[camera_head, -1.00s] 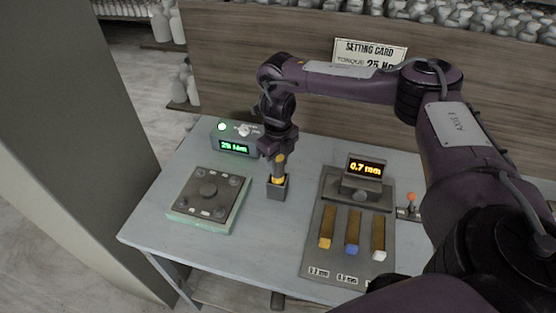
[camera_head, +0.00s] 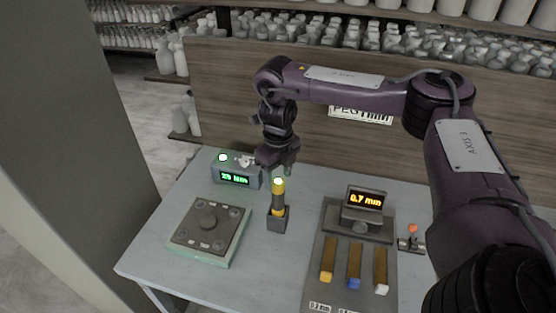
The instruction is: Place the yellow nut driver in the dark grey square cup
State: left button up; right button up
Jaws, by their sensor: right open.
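The yellow nut driver (camera_head: 279,192) stands upright in the dark grey square cup (camera_head: 277,221), its yellow and dark shaft showing above the rim. The cup stands on the pale table in the middle. My right gripper (camera_head: 279,172) is open, pointing down just above the top of the nut driver; it appears clear of it. My left gripper is not in view.
A dark square fixture (camera_head: 209,227) and a box with a green display (camera_head: 234,176) stand to the left. To the right, a grey board (camera_head: 332,296) holds several coloured-tip tools and an orange display (camera_head: 365,200). A wooden panel (camera_head: 420,145) rises behind the table.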

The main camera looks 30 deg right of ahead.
notch_tip(320, 180, up, 5)
jog(key=shift+p, duration=0.4)
dwell(0.3)
